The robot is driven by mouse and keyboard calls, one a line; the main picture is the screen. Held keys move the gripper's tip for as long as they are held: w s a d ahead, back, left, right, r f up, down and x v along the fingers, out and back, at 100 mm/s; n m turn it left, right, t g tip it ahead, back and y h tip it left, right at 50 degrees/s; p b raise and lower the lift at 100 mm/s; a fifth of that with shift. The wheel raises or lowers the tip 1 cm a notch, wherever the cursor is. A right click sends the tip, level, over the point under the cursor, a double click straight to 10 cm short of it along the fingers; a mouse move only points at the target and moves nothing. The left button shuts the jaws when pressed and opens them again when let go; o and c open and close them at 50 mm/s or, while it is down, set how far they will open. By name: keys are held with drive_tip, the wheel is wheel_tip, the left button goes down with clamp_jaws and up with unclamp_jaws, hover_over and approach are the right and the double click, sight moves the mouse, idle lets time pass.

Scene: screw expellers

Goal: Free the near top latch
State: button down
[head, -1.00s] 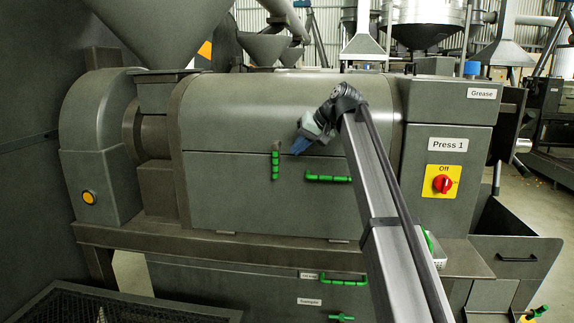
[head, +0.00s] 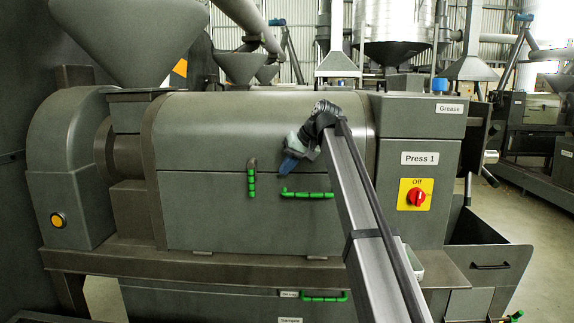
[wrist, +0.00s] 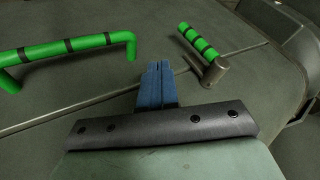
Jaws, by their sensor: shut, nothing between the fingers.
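The near top latch (head: 251,179) is a green handle with dark bands on the front of the press, hanging down from a grey pivot at the seam of the cover. In the wrist view the latch (wrist: 198,40) lies ahead and to the right, its metal pivot (wrist: 215,70) beside the seam line. My gripper (head: 288,165) is to the right of the latch in the head view, apart from it. In the wrist view its blue fingers (wrist: 160,72) are together and empty, close to the seam, left of the latch pivot.
A green horizontal bar handle (head: 307,194) is on the lower door, just below my gripper; it shows at upper left in the wrist view (wrist: 70,47). The rounded cover (head: 265,120) rises above. A red switch (head: 415,197) is at right.

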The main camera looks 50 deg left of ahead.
sight(252, 178)
drive_tip(key=shift+s+a+f, duration=0.75)
drive_tip(key=shift+a+f, duration=0.15)
drive_tip(key=shift+a, duration=0.1)
drive_tip(key=shift+s+a+f, duration=0.75)
drive_tip(key=shift+a+f, duration=0.1)
drive_tip(key=shift+a, duration=0.15)
drive_tip(key=shift+s+a+f, duration=0.75)
drive_tip(key=shift+a+f, duration=0.15)
drive_tip(key=shift+a, duration=0.1)
